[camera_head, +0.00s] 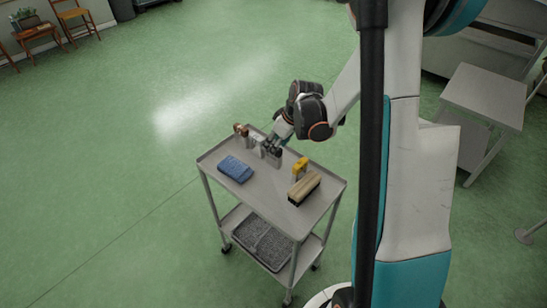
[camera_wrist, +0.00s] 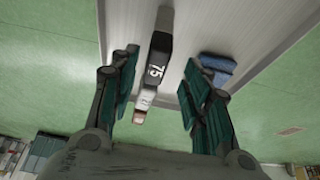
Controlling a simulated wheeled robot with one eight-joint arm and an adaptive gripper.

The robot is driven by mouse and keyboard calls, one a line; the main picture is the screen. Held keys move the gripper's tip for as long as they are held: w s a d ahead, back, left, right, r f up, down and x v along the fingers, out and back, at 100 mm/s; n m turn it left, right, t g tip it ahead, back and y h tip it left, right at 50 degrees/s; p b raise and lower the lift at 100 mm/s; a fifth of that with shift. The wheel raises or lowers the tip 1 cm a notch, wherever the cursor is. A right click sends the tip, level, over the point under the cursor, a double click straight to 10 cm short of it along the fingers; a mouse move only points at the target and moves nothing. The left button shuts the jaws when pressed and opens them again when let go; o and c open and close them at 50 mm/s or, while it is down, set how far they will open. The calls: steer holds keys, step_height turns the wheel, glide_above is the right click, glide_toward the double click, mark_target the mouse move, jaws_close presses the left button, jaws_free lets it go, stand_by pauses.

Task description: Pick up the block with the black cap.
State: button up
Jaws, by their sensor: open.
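In the wrist view, a block with a black cap (camera_wrist: 160,50) marked 75 is between the two spread fingers of my gripper (camera_wrist: 158,88). Gaps show on both sides, so neither finger touches it. Its pale body shows partly at the top of that view. In the head view my gripper (camera_head: 274,146) is low over the back edge of a grey cart (camera_head: 262,197), and its dark parts make the black-capped block hard to make out there. A brown-capped block (camera_wrist: 140,114) is close by in line with it, and also shows in the head view (camera_head: 240,130).
A blue folded cloth or sponge (camera_head: 235,168) lies on the cart's left part. A yellow-capped block (camera_head: 300,168) and a wooden brush (camera_head: 304,188) are on the right. The lower shelf holds a grey tray (camera_head: 263,246). Open green floor lies left of the cart.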

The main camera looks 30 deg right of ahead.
steer(key=x, duration=0.1)
steer(key=b+x, duration=0.1)
steer(key=x, duration=0.1)
steer(key=b+x, duration=0.1)
steer(key=shift+w+d+f, duration=0.15)
steer(key=shift+d+f, duration=0.05)
steer(key=shift+f, duration=0.1)
steer(key=shift+r, duration=0.1)
jaws_close()
steer(key=shift+r, duration=0.1)
